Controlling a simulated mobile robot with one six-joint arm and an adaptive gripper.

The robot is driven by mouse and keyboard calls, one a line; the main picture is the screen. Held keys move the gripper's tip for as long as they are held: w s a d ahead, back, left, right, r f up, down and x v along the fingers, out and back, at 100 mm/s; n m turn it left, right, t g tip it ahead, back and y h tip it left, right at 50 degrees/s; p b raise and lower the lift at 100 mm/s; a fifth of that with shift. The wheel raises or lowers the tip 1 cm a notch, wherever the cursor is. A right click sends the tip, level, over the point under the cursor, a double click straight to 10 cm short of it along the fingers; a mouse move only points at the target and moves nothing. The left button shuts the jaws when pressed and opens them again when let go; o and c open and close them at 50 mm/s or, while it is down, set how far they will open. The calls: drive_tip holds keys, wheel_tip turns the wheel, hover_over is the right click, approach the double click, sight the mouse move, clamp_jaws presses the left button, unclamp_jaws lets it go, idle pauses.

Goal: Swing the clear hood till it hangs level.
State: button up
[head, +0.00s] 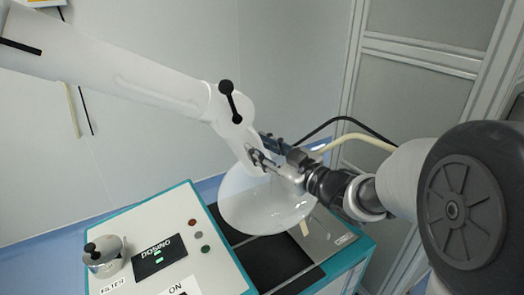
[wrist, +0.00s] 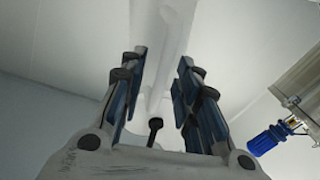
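The clear hood (head: 262,208) is a see-through dome at the end of a white jointed extraction arm (head: 150,85). It hangs over the dark strip of the machine top, and its exact tilt is hard to judge. My gripper (head: 266,151) is at the hood's upper side, close to the neck where it joins the white arm. In the wrist view, my gripper's blue-padded fingers (wrist: 162,75) stand apart with a gap between them. A white tube (wrist: 165,35) shows in and beyond the gap; I cannot tell whether the fingers touch it.
A black knob (head: 231,102) sticks out at the white arm's joint. A framed panel wall (head: 425,75) stands at right.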

drive_tip(key=shift+c, duration=0.5)
clamp_jaws()
idle(0.3)
